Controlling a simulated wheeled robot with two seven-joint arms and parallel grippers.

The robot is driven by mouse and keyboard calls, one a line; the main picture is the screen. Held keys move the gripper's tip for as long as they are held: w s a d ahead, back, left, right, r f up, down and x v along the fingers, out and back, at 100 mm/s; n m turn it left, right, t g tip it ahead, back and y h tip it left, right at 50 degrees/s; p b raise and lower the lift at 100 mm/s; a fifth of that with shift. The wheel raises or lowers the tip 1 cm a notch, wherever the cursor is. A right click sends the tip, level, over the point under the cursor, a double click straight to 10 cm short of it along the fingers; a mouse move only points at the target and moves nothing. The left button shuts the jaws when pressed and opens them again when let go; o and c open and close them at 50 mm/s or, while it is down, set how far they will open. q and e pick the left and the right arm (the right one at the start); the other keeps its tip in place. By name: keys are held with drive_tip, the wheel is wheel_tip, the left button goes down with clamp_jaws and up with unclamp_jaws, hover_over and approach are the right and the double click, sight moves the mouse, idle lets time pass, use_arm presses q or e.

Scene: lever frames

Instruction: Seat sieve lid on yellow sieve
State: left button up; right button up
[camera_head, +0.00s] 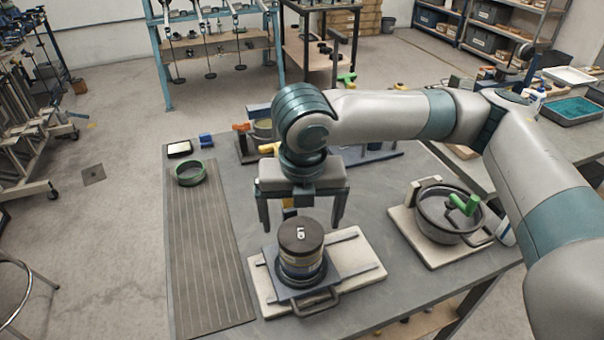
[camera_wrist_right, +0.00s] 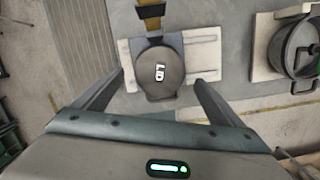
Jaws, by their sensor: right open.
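The dark round sieve lid (camera_head: 301,233) lies on top of a stack of rings on a grey plate (camera_head: 328,262). A pale yellowish band (camera_head: 301,259) shows under the lid; I cannot tell if it is the yellow sieve or if the lid sits fully down. My right gripper (camera_head: 302,224) is open and empty, pointing down above and just behind the stack, apart from it. In the right wrist view the lid (camera_wrist_right: 159,70), marked "LID", shows between the two spread fingers (camera_wrist_right: 157,82). My left gripper is not in view.
The grey plate rests on a pale board (camera_head: 367,263). A pot with a green handle (camera_head: 448,212) stands on another board at the right. A green ring (camera_head: 190,172) lies on a ribbed mat (camera_head: 205,250) at the left. Coloured parts and a bar lie behind my gripper.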

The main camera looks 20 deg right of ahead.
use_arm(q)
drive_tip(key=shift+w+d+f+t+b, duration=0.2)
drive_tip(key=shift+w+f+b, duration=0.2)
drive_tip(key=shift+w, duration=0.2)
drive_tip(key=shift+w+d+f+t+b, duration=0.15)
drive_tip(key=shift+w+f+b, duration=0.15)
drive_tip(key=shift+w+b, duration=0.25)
use_arm(e)
wheel_tip(320, 180, up, 14)
drive_tip(key=s, duration=0.2)
drive_tip(key=shift+s+a, duration=0.15)
drive_tip(key=shift+a, duration=0.1)
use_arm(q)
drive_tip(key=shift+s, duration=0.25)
use_arm(e)
drive_tip(key=shift+f, duration=0.1)
